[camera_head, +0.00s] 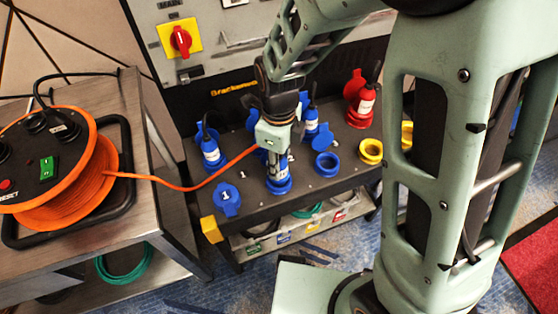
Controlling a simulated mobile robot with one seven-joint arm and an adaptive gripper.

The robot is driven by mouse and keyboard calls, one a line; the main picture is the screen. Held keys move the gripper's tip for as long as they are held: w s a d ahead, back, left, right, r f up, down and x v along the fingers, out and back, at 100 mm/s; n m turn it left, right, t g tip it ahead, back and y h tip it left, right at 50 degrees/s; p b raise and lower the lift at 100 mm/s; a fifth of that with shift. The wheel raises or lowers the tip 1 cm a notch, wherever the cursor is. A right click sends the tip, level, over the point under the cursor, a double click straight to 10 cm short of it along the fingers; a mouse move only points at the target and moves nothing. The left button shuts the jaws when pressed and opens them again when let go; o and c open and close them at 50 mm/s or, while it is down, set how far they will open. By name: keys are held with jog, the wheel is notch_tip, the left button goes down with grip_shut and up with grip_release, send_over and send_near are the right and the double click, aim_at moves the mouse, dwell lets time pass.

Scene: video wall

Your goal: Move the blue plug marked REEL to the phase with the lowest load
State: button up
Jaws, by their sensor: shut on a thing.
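My gripper (276,160) points down and is shut on a blue plug (278,183) with a pale body. The orange cable from the reel runs to this plug at the gripper; its label cannot be read. The plug is upright at a blue socket on the front row of the black distribution box (250,218); I cannot tell whether it is seated or just above. A blue socket marked 1 (227,198) is to its left, its lid seemingly down. A blue socket (326,163) to its right has no plug in it. Load readings are not readable in this view.
An orange cable reel (60,190) stands on a metal cart at left. Other blue plugs (211,153) (310,122) and a red plug (362,102) stand behind. Yellow sockets (371,151) are at right. A panel with a red-yellow main switch (181,40) rises behind.

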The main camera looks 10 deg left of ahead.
jog(key=shift+f+b, duration=0.4)
jog(key=shift+f, duration=0.25)
jog(key=o, duration=1.7)
jog(key=shift+o, duration=0.2)
jog(key=shift+r, duration=0.1)
jog(key=shift+r+p, duration=2.7)
jog(key=shift+r, duration=0.3)
